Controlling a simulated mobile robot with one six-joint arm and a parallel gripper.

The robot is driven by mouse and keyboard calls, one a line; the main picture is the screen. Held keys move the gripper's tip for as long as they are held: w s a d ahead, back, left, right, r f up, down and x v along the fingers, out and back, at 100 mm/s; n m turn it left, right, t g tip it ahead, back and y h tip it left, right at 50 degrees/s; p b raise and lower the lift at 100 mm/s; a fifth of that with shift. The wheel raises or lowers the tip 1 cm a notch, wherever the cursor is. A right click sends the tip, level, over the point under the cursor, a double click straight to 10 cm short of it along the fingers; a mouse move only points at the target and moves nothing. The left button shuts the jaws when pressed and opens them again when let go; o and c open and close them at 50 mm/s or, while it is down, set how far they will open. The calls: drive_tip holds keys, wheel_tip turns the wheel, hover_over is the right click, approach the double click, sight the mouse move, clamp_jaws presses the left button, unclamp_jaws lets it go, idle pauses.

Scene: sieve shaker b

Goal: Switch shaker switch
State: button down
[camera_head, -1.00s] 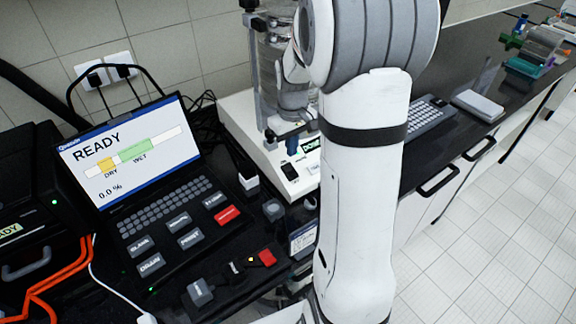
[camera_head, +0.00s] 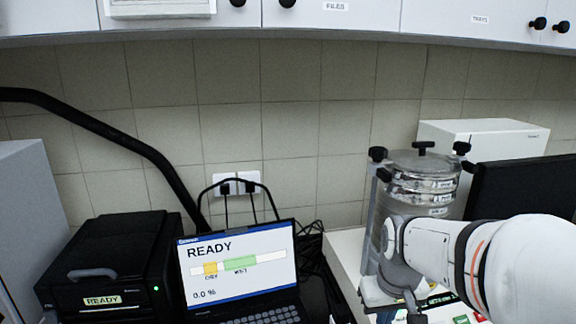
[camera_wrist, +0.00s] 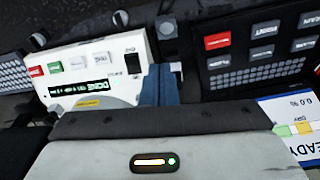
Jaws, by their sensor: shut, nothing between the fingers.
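The shaker's sieve stack (camera_head: 425,185) stands at the right in the head view, partly hidden by my arm. In the wrist view, the shaker's white base (camera_wrist: 65,60) carries a black rocker switch (camera_wrist: 132,67). My gripper (camera_wrist: 158,78) is shut and empty, with its blue fingers together. The fingertips appear just to the right of the switch and close to it. I cannot tell whether they touch the panel or which way the switch is set. In the head view, my arm reaches in from the right, and the switch does not show.
A laptop (camera_head: 240,255) reading READY stands left of the shaker, beside a black case (camera_head: 110,262). The shaker panel has a green-lit display (camera_wrist: 85,87) and several coloured buttons. A dark monitor (camera_head: 525,185) stands to the right. Wall cabinets (camera_head: 330,15) hang overhead.

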drive_tip(key=s+a+r+m+t, duration=0.1)
drive_tip(key=s+a, duration=0.2)
drive_tip(key=s, duration=0.6)
drive_tip(key=shift+s+a+t, duration=0.3)
drive_tip(key=shift+a, duration=0.05)
drive_tip(key=shift+w, duration=0.1)
drive_tip(key=w+d+m+g+b, duration=0.1)
drive_tip(key=w+d+m, duration=0.4)
drive_tip(key=w+m, duration=0.3)
drive_tip(key=w+d+f+m+g+b, duration=0.1)
drive_tip(key=w+d+m, duration=0.4)
drive_tip(key=w+m, duration=0.2)
drive_tip(key=shift+w+d+f+m, duration=0.2)
drive_tip(key=shift+w+d+m, duration=0.2)
drive_tip(key=shift+w, duration=0.6)
drive_tip(key=shift+f, duration=0.15)
drive_tip(key=f, duration=0.4)
drive_tip(key=f+p, duration=0.1)
drive_tip(key=f, duration=0.4)
drive_tip(key=w+f+p, duration=0.1)
drive_tip(key=f, duration=0.3)
drive_tip(key=shift+w+a+f, duration=0.1)
drive_tip(key=shift+a+f, duration=0.1)
drive_tip(key=shift+f, duration=0.15)
